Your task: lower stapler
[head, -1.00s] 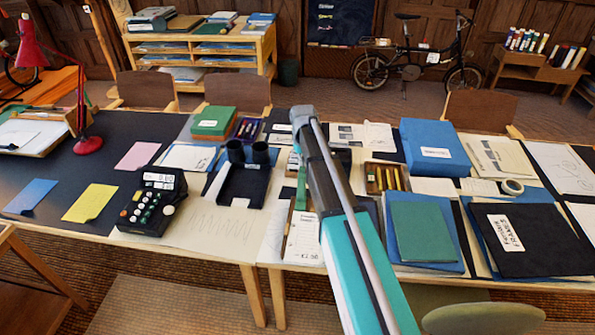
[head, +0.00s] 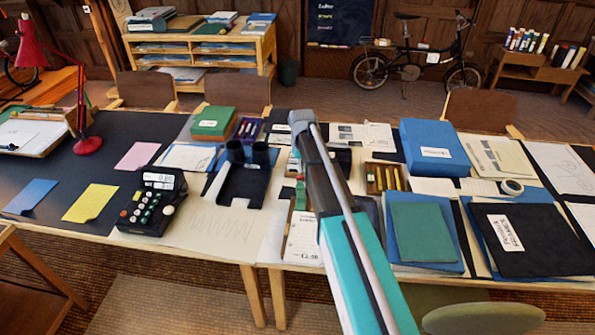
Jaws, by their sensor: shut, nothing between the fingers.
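I cannot pick out a stapler with certainty. A small narrow green object (head: 301,195) lies at the top of a white sheet on a clipboard (head: 303,238), just left of my arm; it is too small to tell what it is. My arm rises from the bottom centre across the desk and ends in a grey joint near the desk's middle. My gripper does not show; it appears hidden behind the arm. What lies directly behind the arm is also hidden.
A black calculator-like machine (head: 152,205) and a dark tray (head: 243,186) stand left of the arm. A pencil box (head: 378,180), blue box (head: 434,146) and green folder (head: 421,231) stand right. A red lamp (head: 87,145) is far left. Bare paper (head: 215,230) lies front centre-left.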

